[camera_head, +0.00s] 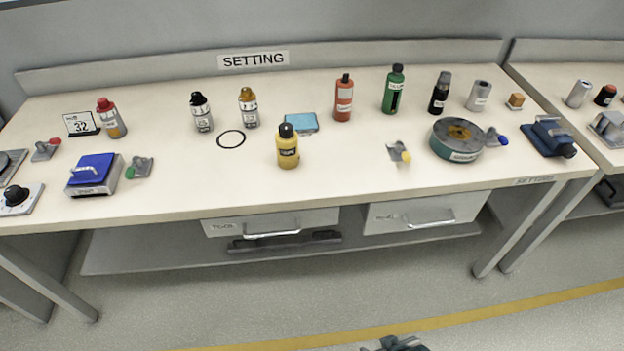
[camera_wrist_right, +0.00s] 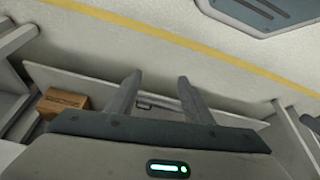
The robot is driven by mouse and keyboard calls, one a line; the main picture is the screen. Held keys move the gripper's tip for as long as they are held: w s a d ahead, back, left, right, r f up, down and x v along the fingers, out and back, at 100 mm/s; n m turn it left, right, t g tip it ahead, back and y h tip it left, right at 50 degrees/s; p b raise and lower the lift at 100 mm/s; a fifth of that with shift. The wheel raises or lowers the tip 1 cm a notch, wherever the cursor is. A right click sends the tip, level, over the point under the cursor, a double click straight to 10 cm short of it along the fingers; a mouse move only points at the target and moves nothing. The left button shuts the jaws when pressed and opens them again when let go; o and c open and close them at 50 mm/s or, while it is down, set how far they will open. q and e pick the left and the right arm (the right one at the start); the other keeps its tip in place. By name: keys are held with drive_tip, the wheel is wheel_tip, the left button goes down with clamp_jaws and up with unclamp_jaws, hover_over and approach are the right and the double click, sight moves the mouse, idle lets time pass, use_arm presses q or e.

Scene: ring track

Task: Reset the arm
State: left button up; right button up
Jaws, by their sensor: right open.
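My right gripper (camera_wrist_right: 158,98) shows in the right wrist view with its two fingers spread apart and nothing between them. It hangs over the floor, with a shelf and a cardboard box beyond it. In the head view only a small dark part of my own body shows at the bottom edge, and I cannot tell which part it is. My left gripper is not in view.
The workbench (camera_head: 350,178) carries several bottles, a yellow bottle (camera_head: 288,147), a round grey-green tin (camera_head: 456,139) and a blue-topped device (camera_head: 94,174). Two drawers (camera_head: 270,221) are shut below. The floor (camera_head: 250,305) in front is clear. A cardboard box (camera_wrist_right: 62,102) sits low at the left.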

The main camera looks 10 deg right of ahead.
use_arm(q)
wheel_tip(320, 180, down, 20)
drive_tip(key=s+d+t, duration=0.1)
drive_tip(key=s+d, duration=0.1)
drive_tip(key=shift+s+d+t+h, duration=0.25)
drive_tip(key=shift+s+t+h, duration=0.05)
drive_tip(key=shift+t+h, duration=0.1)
use_arm(e)
wheel_tip(320, 180, down, 20)
drive_tip(key=s+a+t, duration=0.1)
drive_tip(key=s+a, duration=0.1)
drive_tip(key=shift+s+a+t+y, duration=0.25)
drive_tip(key=shift+s+t+y, duration=0.05)
drive_tip(key=shift+t+y, duration=0.1)
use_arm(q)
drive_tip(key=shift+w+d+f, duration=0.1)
use_arm(e)
drive_tip(key=shift+d, duration=0.1)
